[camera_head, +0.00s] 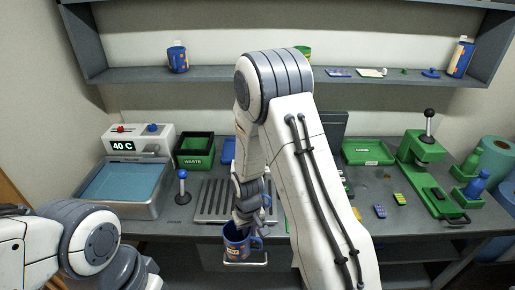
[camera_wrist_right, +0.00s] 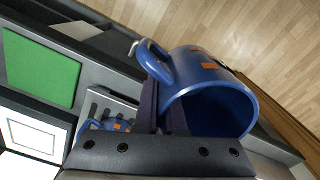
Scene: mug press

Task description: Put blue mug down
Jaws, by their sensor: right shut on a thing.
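The blue mug (camera_head: 237,243) with orange patches is at the counter's front edge in the head view. It is upright there, with its dark opening facing up. My right gripper (camera_head: 246,218) is shut on it. In the right wrist view the mug (camera_wrist_right: 208,85) fills the upper right, and the dark fingers (camera_wrist_right: 162,105) close at its handle side. The exact grip on wall or handle is partly hidden. My left arm shows at the lower left of the head view, but its gripper is out of frame.
A slatted rack (camera_head: 212,205) lies behind the mug. A basin of blue water (camera_head: 125,183), a green waste bin (camera_head: 195,150) and a blue-knobbed lever (camera_head: 182,185) stand left. A shelf (camera_head: 220,75) runs above.

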